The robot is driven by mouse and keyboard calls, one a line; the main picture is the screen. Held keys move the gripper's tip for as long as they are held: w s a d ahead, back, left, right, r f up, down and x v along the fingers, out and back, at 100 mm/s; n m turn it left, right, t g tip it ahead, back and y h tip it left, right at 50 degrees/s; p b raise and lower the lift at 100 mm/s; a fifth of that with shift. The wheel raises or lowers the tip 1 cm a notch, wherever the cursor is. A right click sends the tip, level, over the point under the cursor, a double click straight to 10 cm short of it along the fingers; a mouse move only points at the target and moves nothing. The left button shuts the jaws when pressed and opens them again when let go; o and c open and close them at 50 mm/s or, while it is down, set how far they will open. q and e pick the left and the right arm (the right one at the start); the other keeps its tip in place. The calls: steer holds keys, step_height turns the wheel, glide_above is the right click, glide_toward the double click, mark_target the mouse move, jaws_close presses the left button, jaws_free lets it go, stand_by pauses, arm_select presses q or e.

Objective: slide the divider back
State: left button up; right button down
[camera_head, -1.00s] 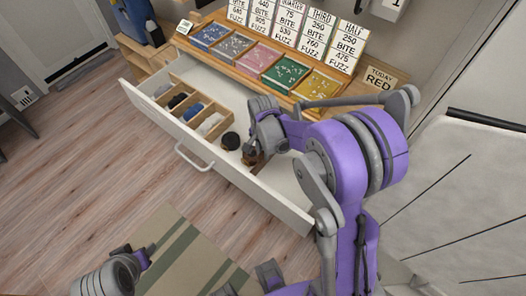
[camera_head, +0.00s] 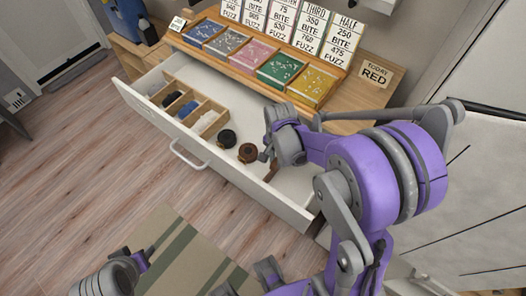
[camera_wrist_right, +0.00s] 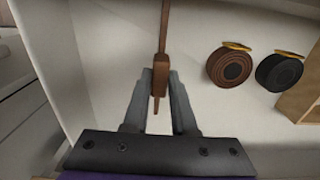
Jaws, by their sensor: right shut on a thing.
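The divider (camera_head: 273,168) is a thin brown wooden strip in the right part of the open white drawer (camera_head: 208,160). My right gripper (camera_head: 266,154) is down in the drawer and shut on it. The wrist view shows the divider (camera_wrist_right: 163,48) upright between the two fingers (camera_wrist_right: 160,84), running away from me. A brown roll (camera_head: 248,153) and a black roll (camera_head: 227,138) lie on the drawer floor left of the divider, apart from it. Parts of my left arm show at the bottom left of the head view, but I cannot make out its fingers.
A wooden organizer (camera_head: 201,122) with dark, blue and pale items fills the drawer's left part. Behind the drawer, several coloured trays (camera_head: 281,70) and price cards stand on the wooden top. A "TODAY RED" sign (camera_head: 375,75) stands at right. The drawer's right end is bare.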

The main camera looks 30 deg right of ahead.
steer(key=s+d, duration=0.4)
steer(key=s, duration=0.7)
steer(key=shift+d+b, duration=0.2)
steer(key=shift+b, duration=0.1)
steer(key=shift+w, duration=0.1)
steer(key=c, duration=0.7)
jaws_free()
steer(key=shift+w, duration=0.1)
